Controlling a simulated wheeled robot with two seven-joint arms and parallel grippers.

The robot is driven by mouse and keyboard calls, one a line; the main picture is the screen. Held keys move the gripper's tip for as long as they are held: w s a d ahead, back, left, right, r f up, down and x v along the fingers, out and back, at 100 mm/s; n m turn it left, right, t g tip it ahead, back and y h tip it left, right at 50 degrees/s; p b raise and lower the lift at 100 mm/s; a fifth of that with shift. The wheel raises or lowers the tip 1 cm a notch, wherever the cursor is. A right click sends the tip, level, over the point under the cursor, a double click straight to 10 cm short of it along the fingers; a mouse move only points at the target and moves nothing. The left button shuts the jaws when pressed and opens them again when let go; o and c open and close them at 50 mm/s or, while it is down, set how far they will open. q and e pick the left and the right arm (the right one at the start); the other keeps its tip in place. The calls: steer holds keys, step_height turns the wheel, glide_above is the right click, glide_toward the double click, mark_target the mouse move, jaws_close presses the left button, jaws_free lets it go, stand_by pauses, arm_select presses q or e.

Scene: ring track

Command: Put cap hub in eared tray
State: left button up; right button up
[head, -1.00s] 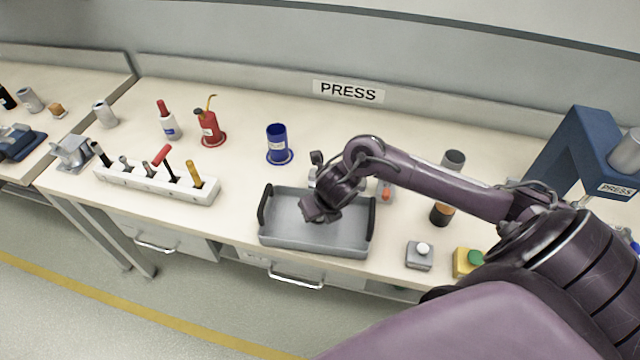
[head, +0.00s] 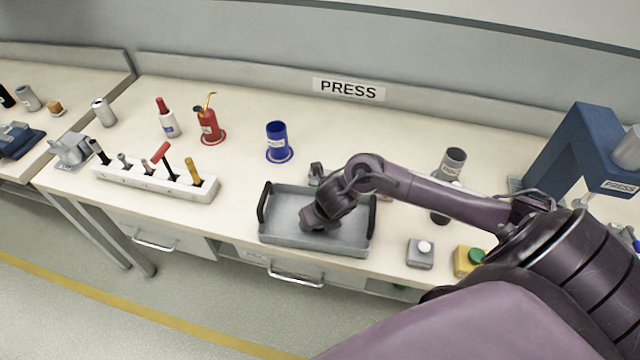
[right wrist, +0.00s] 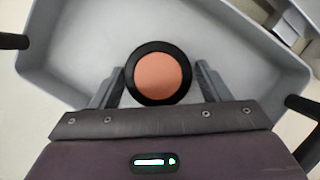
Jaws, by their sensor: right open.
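The eared tray (head: 285,240) is a grey open tray with black handles at its ends, on the bench in the head view. Its floor and walls fill the right wrist view (right wrist: 85,45). My right gripper (head: 310,222) is down inside the tray. The cap hub (right wrist: 158,76), a round black-rimmed piece with a copper-orange face, shows between the two open fingers in the right wrist view, over the tray floor. I cannot tell whether the fingers touch it. In the head view my gripper hides it. My left gripper is not in view.
A white tool rack (head: 150,183) stands left of the tray, with a blue cylinder (head: 277,140) and red can (head: 208,125) behind. A grey button box (head: 420,254), a yellow button box (head: 468,261) and the blue press (head: 580,150) are to the right.

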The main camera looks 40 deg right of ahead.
steer(key=p+v, duration=0.2)
steer(key=v, duration=1)
steer(key=shift+s, duration=0.15)
